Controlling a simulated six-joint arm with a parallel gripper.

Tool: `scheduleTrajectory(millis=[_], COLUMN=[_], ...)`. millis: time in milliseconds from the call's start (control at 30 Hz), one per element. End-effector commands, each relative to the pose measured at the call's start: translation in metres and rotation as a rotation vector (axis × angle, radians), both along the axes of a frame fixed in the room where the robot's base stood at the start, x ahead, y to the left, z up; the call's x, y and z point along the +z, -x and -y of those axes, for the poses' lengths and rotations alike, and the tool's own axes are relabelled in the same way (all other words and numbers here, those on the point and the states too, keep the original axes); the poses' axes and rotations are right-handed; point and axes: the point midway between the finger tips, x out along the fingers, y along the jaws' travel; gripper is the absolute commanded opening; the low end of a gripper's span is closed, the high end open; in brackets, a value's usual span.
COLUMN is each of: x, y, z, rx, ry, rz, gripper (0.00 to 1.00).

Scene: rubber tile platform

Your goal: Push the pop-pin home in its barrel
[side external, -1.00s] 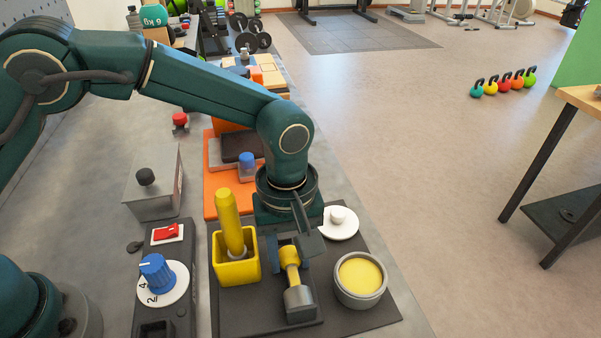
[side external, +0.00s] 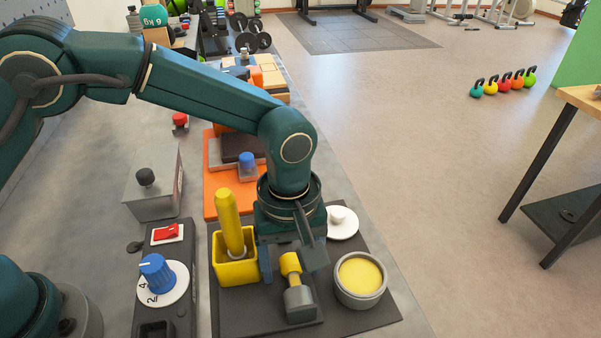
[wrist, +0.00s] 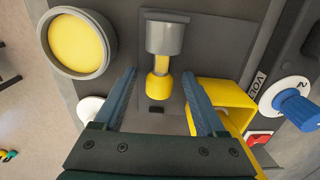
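The pop-pin (side external: 290,264) has a yellow knob and lies along the dark board, in line with its grey barrel (side external: 299,303). In the wrist view the yellow pop-pin (wrist: 158,85) points toward my gripper, and a narrow yellow stretch shows between the knob and the grey barrel (wrist: 165,37). My gripper (side external: 291,272) is open, with one finger on each side of the knob. The wrist view shows gaps between the knob and both fingers of my gripper (wrist: 159,74). Nothing is held.
A yellow square holder (side external: 235,272) with a yellow handle stands close left of my gripper. A grey round cup with a yellow top (side external: 360,277) is at the right. A white disc (side external: 343,222) lies behind it. A blue dial (side external: 156,271) sits further left.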

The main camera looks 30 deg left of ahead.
Motion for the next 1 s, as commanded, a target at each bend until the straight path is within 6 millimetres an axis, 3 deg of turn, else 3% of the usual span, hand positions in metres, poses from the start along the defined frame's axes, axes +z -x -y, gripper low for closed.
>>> scheduleTrajectory(millis=[267,700,1000], x=[0.003,0.050,0.052], y=[0.000,0.000,0.000], z=[-0.001,0.000,0.000], rx=[0.000,0.000,0.000], ry=[-0.002,0.000,-0.001], rz=[-0.001,0.001,-0.001], gripper=[0.76,0.76,0.76])
